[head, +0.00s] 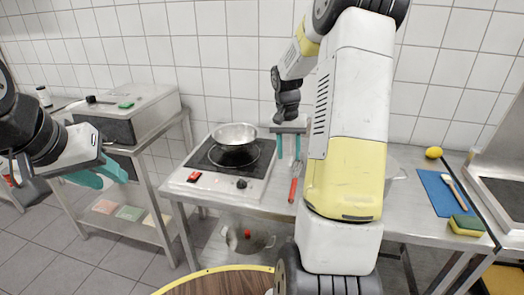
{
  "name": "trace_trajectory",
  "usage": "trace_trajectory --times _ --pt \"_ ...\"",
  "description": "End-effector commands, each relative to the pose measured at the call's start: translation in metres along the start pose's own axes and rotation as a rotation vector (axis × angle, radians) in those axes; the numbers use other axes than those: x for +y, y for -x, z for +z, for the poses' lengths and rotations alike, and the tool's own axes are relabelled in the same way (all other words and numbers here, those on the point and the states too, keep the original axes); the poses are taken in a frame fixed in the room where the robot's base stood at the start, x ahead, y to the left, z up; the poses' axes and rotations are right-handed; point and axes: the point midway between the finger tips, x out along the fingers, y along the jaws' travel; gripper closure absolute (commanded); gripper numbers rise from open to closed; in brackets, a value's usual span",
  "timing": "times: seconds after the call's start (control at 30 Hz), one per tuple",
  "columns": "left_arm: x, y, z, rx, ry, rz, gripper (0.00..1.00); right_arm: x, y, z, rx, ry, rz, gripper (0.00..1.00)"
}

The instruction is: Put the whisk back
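A slim tool with a red handle, which looks like the whisk (293,188), lies on the steel table (262,198) to the right of the hotplate. Its far end is small and hard to make out. My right gripper (289,147) points down over the table near the tool's far end. Its two teal fingers are apart with nothing seen between them. My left gripper (100,174) hangs at the far left, away from the table, with its teal fingers apart and empty. My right arm hides part of the table.
A blue board (440,190) with a brush-like tool, a sponge (466,225) and a lemon (433,152) are at the right. A wood-topped round surface (222,284) is in front.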

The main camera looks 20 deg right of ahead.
Motion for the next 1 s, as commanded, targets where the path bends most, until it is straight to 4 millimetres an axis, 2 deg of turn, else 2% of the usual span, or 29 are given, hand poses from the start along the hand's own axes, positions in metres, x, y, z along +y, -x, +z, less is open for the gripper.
trace_trajectory --times 0.03,0.2,0.3,0.4,0.5,0.6,0.7,0.83,1.0 --pt "0.000 0.000 0.000 0.000 0.000 0.000 0.67 -0.005 0.024 0.011 0.033 0.029 -0.018 0.61" --pt "0.000 0.000 0.000 0.000 0.000 0.000 0.67 -0.020 0.096 0.070 0.143 0.150 -0.100 0.61" --pt "0.000 0.000 0.000 0.000 0.000 0.000 0.67 -0.026 0.129 0.110 0.212 0.225 -0.155 0.61" --pt "0.000 0.000 0.000 0.000 0.000 0.000 0.67 -0.028 0.153 0.152 0.280 0.299 -0.213 0.61" --pt "0.000 0.000 0.000 0.000 0.000 0.000 0.67 -0.029 0.169 0.193 0.347 0.370 -0.273 0.61" --pt "0.000 0.000 0.000 0.000 0.000 0.000 0.67 -0.028 0.176 0.227 0.404 0.430 -0.326 0.61" --pt "0.000 0.000 0.000 0.000 0.000 0.000 0.67 -0.028 0.178 0.251 0.446 0.475 -0.367 0.61" --pt "0.000 0.000 0.000 0.000 0.000 0.000 0.67 -0.027 0.179 0.267 0.476 0.506 -0.396 0.61" --pt "0.000 0.000 0.000 0.000 0.000 0.000 0.67 -0.028 0.178 0.271 0.482 0.515 -0.403 0.61"
